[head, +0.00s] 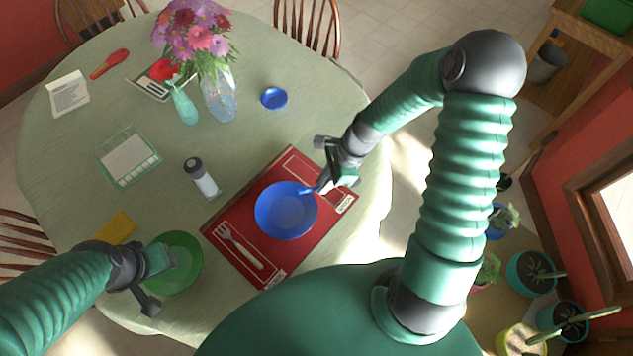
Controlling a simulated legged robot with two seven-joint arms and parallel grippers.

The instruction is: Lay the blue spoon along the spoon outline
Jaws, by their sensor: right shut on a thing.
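A red placemat (215,227) lies on the table with a blue plate (286,211) on its middle. A pale fork shape (240,247) shows on its left part. White outline lines (297,163) show on its right part, partly hidden by my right gripper and the plate; I cannot make out the full spoon outline. My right gripper (325,182) is shut on the blue spoon (307,190), just over the plate's right rim. Most of the spoon is hidden. My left gripper (157,283) is open and empty at the green plate (184,246).
A vase of flowers (219,95), a small green vase (184,106) and a small blue dish (274,98) stand farther back. A yellow cloth (113,228) lies at the left. The table between shaker and blue dish is clear.

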